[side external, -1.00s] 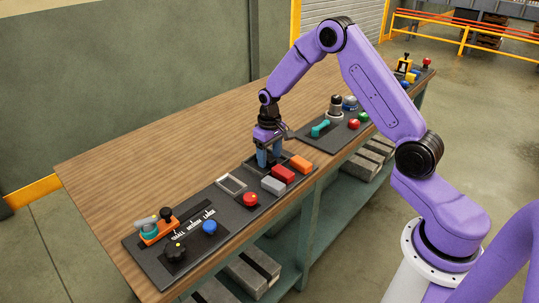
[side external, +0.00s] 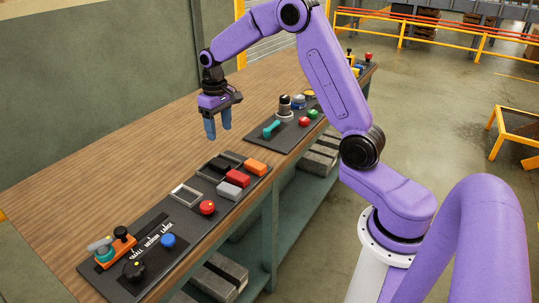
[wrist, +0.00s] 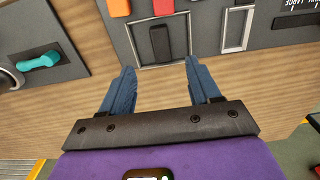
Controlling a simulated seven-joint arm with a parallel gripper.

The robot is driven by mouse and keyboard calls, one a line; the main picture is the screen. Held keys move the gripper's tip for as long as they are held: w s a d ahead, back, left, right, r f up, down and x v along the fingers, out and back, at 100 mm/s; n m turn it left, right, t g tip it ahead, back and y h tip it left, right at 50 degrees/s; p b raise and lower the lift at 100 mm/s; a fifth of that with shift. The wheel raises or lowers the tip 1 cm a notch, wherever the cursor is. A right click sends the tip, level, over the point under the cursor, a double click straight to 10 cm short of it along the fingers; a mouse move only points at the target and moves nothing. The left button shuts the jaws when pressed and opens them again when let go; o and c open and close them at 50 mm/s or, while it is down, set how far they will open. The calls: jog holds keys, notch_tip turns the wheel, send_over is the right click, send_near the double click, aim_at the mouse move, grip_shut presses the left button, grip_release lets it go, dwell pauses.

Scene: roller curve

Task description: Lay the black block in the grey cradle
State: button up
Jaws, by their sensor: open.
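The black block (wrist: 160,44) lies inside a dark grey rectangular frame, the cradle (wrist: 140,66), at the top middle of the wrist view. The block also shows in the side view (side external: 219,163), small against the dark cradle around it. Whether it rests fully on the cradle's floor is too small to tell. My gripper (side external: 218,136) hangs above the wooden bench, behind the cradle and apart from it. Its blue fingers are open and empty, and they also show in the wrist view (wrist: 158,62).
An empty pale grey frame (side external: 186,195) lies beside the cradle. Orange (side external: 255,167), red (side external: 237,178) and grey (side external: 229,191) blocks line the panel's front. A red button (side external: 207,207) stands nearby. A second panel holds a teal handle (side external: 271,128). The bench behind is clear.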

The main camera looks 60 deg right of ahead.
jog(key=s+a+r+n, duration=0.2)
jog(key=s+a+n, duration=0.1)
jog(key=s+a, duration=0.5)
jog(key=s+a+r+n, duration=0.25)
jog(key=s+a, duration=0.25)
jog(key=s, duration=0.4)
jog(key=s+d+f+n, duration=0.1)
jog(key=s+n, duration=0.6)
jog(key=s, duration=1.2)
jog(key=shift+s+f, duration=0.15)
jog(key=shift+s, duration=0.1)
